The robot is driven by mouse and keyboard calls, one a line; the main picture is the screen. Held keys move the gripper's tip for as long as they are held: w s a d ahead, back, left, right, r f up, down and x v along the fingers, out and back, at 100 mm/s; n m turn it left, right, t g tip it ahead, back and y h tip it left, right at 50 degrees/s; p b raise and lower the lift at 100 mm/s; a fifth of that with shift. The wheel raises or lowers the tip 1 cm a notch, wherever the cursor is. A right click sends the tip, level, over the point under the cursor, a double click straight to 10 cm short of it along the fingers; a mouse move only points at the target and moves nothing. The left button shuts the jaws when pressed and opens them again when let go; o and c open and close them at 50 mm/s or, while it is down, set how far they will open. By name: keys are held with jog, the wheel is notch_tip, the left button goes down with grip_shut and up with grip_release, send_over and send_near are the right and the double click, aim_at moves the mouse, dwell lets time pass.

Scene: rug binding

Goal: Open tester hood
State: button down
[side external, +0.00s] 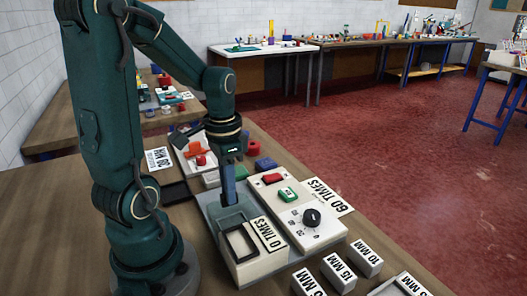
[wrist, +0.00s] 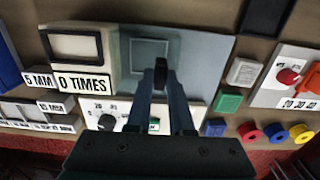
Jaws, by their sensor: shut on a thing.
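The tester (side external: 210,204) is a pale grey unit with a framed window and a "0 TIMES" label at its front end. Its hood (side external: 230,220), a clear bluish cover, seems to lie low over the grey plate; its exact tilt is hard to tell. The hood also shows in the wrist view (wrist: 124,60). My gripper (side external: 228,190) points down at the hood, its blue fingers closed together. In the wrist view my gripper (wrist: 163,88) has its fingertips on a small black handle (wrist: 160,68) on the hood. The fingers hide part of the handle.
A control box with a red button (side external: 272,179), green button (side external: 287,194) and black dial (side external: 312,217) stands right beside the tester. Label blocks (side external: 341,271) stand in front. Free table is scarce near the hood.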

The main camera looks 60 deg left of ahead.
jog(key=shift+a, duration=0.1)
jog(key=a, duration=0.8)
jog(key=shift+a, duration=0.35)
jog(key=c, duration=0.8)
grip_release()
notch_tip(320, 180, up, 5)
jog(key=shift+r, duration=0.1)
